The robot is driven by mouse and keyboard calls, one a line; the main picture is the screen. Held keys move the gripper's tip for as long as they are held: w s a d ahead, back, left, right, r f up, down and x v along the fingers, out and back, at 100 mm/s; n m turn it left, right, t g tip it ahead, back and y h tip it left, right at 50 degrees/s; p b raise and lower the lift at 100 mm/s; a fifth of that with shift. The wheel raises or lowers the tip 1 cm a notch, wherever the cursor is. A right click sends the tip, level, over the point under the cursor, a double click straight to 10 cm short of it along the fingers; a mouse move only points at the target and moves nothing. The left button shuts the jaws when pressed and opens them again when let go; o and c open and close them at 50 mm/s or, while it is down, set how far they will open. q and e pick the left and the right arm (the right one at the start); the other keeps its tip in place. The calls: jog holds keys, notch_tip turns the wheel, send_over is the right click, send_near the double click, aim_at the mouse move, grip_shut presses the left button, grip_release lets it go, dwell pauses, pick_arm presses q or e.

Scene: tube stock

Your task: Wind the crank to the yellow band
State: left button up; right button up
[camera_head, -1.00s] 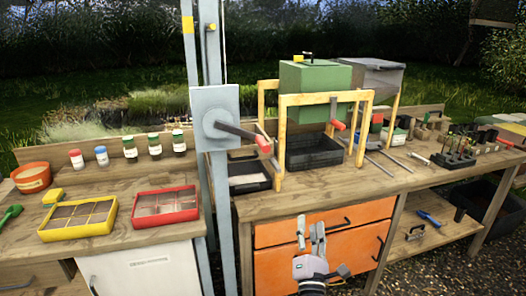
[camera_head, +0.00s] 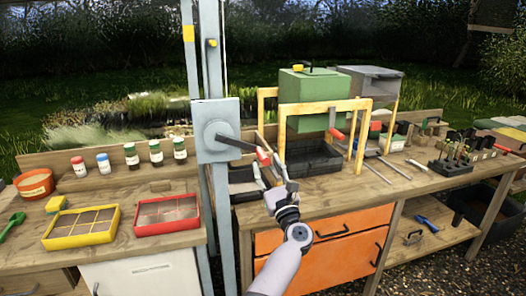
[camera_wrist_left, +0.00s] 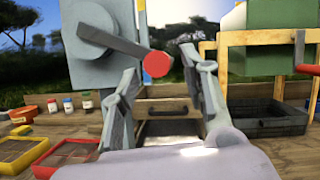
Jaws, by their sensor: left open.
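The crank is a dark arm (camera_head: 236,143) on a grey box (camera_head: 217,130) fixed to a tall grey post, with a red handle (camera_head: 263,156) at its lower right end. A yellow band (camera_head: 188,33) wraps the left upright, and a small yellow piece (camera_head: 211,43) sits on the neighbouring upright. My left gripper (camera_head: 269,168) is open just in front of the handle. In the left wrist view the handle's round red end (camera_wrist_left: 156,64) shows between the spread fingers (camera_wrist_left: 158,75), with no grip on it. My right gripper is not in view.
A wooden frame (camera_head: 268,93) with another red-handled crank (camera_head: 337,133) and a black tray (camera_head: 313,158) stand to the right. Yellow (camera_head: 80,240) and red (camera_head: 136,228) seed trays and several jars are on the left bench. Orange drawers (camera_head: 320,243) are below.

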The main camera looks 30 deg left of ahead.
aim_at(263, 157)
pick_arm(q)
jog(key=shift+p+x, duration=0.45)
jog(key=shift+x, duration=1.75)
grip_shut()
